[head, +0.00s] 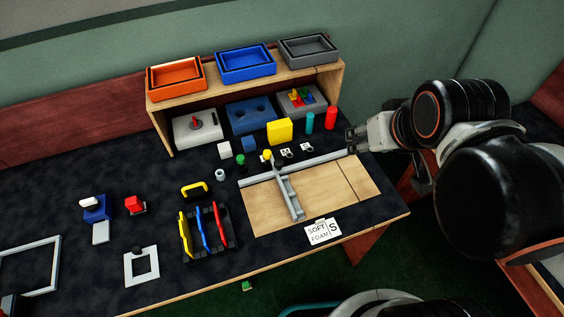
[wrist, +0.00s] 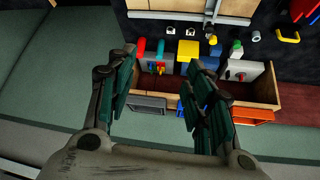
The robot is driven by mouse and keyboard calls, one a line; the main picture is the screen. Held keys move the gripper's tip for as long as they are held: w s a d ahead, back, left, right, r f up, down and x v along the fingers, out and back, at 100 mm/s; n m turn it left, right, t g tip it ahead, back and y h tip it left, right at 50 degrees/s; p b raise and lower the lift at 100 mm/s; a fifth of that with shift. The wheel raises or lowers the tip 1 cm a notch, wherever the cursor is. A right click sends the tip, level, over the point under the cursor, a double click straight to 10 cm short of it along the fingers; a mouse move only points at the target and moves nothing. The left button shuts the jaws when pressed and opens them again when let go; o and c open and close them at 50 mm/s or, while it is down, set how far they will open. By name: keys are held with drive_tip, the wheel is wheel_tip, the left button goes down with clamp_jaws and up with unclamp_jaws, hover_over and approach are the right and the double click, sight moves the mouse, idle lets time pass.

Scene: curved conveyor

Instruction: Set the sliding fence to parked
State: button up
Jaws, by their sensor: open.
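The sliding fence (head: 289,197) is a grey bar lying across a pale wooden board (head: 325,188), left of its middle. Its far end meets a grey rail (head: 318,160) along the board's back edge. In the wrist view the fence (wrist: 212,10) shows at the top edge, partly cut off. My gripper (head: 352,138) is open and empty, above the table's right back part, right of the fence and apart from it. It also shows in the wrist view (wrist: 160,72). I see no marking that reads parked.
A wooden shelf (head: 160,122) with orange, blue and grey trays stands behind. A red cylinder (head: 331,117), a teal cylinder (head: 309,122) and a yellow block (head: 280,131) stand near my gripper. A foam sign (head: 323,232) lies in front of the board. The board right of the fence is clear.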

drive_tip(key=n+g, duration=0.7)
drive_tip(key=n, duration=0.5)
hover_over(279, 162)
wheel_tip(279, 162, down, 18)
wheel_tip(279, 162, down, 14)
drive_tip(key=b, duration=0.4)
drive_tip(key=shift+s+r, duration=0.1)
drive_tip(key=shift+r, duration=0.15)
drive_tip(key=shift+c, duration=0.4)
clamp_jaws()
